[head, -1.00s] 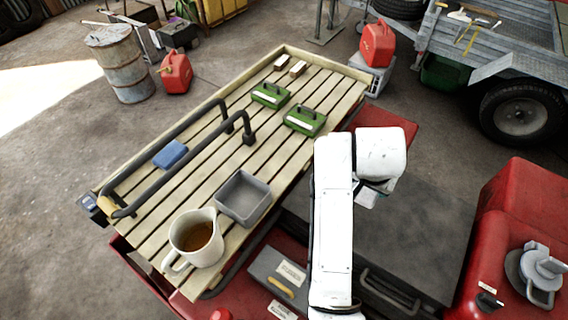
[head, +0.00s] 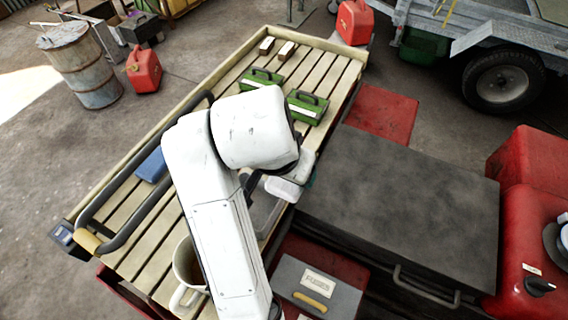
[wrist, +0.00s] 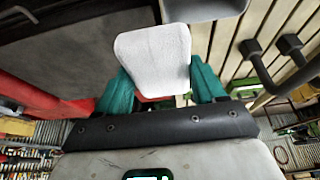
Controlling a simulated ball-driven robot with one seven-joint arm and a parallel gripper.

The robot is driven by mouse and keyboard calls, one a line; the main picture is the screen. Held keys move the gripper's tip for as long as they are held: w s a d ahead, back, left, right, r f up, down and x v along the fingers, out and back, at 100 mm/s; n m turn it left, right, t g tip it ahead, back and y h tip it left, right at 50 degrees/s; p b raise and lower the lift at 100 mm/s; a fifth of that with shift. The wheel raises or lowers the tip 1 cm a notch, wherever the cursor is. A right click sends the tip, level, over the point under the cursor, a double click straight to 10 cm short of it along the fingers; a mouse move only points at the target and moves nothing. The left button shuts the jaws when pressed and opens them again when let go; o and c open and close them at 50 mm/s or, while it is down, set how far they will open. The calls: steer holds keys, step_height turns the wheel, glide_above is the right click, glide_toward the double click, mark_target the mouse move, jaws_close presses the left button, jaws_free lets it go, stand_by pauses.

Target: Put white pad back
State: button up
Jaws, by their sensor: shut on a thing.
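The white pad (wrist: 155,55) is held between the teal fingers of my gripper (wrist: 160,88) in the wrist view. In the head view the pad (head: 282,189) shows below my wrist, over the right edge of the slatted bench, beside a grey open tray (head: 262,212). My gripper (head: 298,181) is mostly hidden there by my arm. The grey tray (wrist: 205,9) is at the top of the wrist view, just beyond the pad. My arm covers much of the tray in the head view, so its inside is mostly hidden.
A mug (head: 184,272) is partly behind my arm. A blue block (head: 152,165), a dark rail (head: 140,215) and green boxes (head: 306,108) are on the slatted bench (head: 330,73). A grey fuse box (head: 312,287) and a bare dark cover (head: 405,205) lie right of it.

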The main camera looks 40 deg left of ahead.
steer(key=w+a+f, duration=0.6)
steer(key=a+f, duration=0.1)
steer(key=shift+w+a+f, duration=0.15)
steer(key=shift+w+f, duration=0.05)
steer(key=shift+w, duration=0.2)
steer(key=shift+w+a+f, duration=0.2)
steer(key=shift+f, duration=0.15)
steer(key=shift+w+a+f, duration=0.15)
steer(key=shift+f, duration=0.2)
steer(key=shift+f+p, duration=0.35)
steer(key=shift+f, duration=1.1)
steer(key=shift+f, duration=0.1)
steer(key=o, duration=1)
